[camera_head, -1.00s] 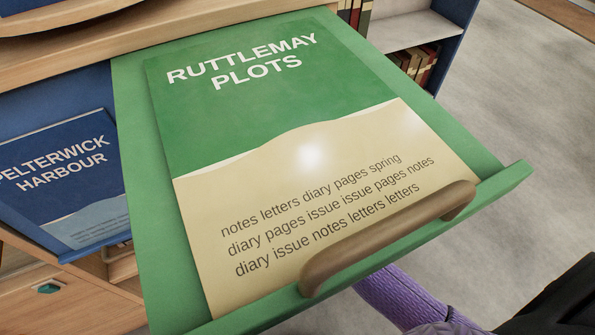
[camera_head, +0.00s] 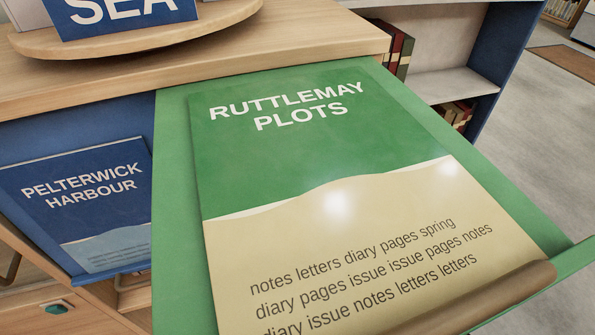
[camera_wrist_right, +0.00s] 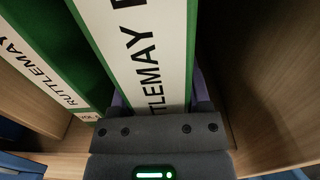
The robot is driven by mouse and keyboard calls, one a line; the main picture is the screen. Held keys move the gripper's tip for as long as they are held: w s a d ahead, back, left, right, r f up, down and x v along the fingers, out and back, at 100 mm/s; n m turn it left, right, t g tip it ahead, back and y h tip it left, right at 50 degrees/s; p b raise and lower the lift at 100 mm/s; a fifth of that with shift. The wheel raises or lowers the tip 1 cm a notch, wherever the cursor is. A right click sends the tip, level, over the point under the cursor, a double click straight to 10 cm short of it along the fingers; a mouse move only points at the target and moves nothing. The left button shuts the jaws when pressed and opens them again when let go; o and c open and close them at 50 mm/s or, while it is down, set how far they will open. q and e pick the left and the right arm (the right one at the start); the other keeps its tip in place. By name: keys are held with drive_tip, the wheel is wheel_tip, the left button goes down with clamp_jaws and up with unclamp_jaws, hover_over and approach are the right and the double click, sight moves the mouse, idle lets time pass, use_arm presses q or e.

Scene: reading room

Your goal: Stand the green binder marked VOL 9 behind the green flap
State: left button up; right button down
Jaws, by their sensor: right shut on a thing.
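The green flap (camera_head: 180,240) juts out from the wooden cabinet in the head view, with a "RUTTLEMAY PLOTS" cover on its face and a brown handle (camera_head: 490,297) along its near edge. In the right wrist view my right gripper (camera_wrist_right: 160,100) is shut on a green binder (camera_wrist_right: 140,52) with a white "RUTTLEMAY" spine label. One purple finger shows on each side of its spine. Its volume number is hidden by the gripper. Another green binder (camera_wrist_right: 38,62) stands to its left, its label partly seen and its number unreadable. My left gripper is out of view.
Wooden walls (camera_wrist_right: 262,75) flank the binders in the right wrist view. In the head view a blue flap with a "PELTERWICK HARBOUR" cover (camera_head: 85,195) lies left of the green one. A round wooden stand (camera_head: 140,38) is on top. Open floor (camera_head: 520,130) lies to the right.

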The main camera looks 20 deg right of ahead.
drive_tip(key=shift+w, duration=0.45)
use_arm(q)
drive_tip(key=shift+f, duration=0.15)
use_arm(e)
drive_tip(key=shift+w, duration=0.1)
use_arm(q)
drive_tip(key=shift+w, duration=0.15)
use_arm(e)
unclamp_jaws()
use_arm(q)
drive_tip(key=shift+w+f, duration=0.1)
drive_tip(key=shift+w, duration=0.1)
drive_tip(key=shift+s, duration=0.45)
